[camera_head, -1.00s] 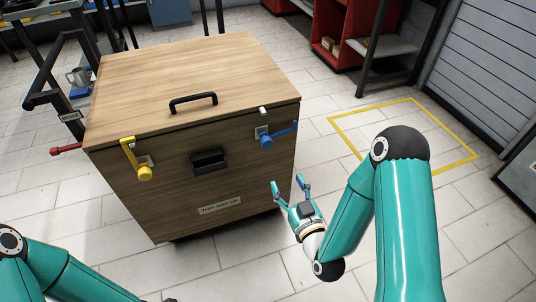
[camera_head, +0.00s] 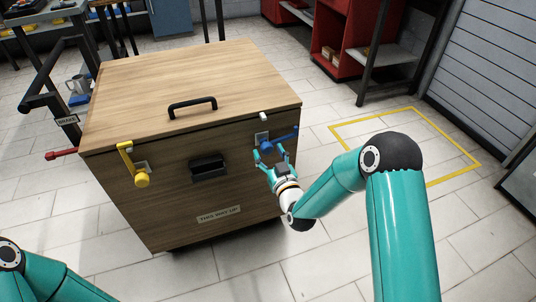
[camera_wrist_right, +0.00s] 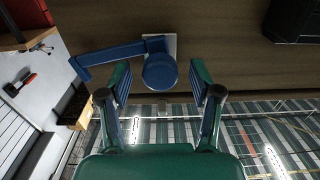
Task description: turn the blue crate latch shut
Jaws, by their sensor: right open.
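The wooden crate (camera_head: 150,205) stands in the middle with its lid (camera_head: 200,75) down. The blue latch (camera_head: 285,137) is at the right of its front face, by the lid edge. Its arm points right and slightly up from a round knob. My right gripper (camera_head: 270,156) is open at the knob, a finger on each side. In the right wrist view the blue latch (camera_wrist_right: 120,52) has its knob between the tips of the open right gripper (camera_wrist_right: 160,78); I cannot tell whether they touch. The left gripper is out of view.
A yellow latch (camera_head: 142,180) is on the crate's front left, and a black handle (camera_head: 209,168) is between the latches. A red lever (camera_head: 62,154) sticks out at the left. Red shelving (camera_head: 345,45) stands behind right. The yellow-outlined floor area (camera_head: 400,135) is clear.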

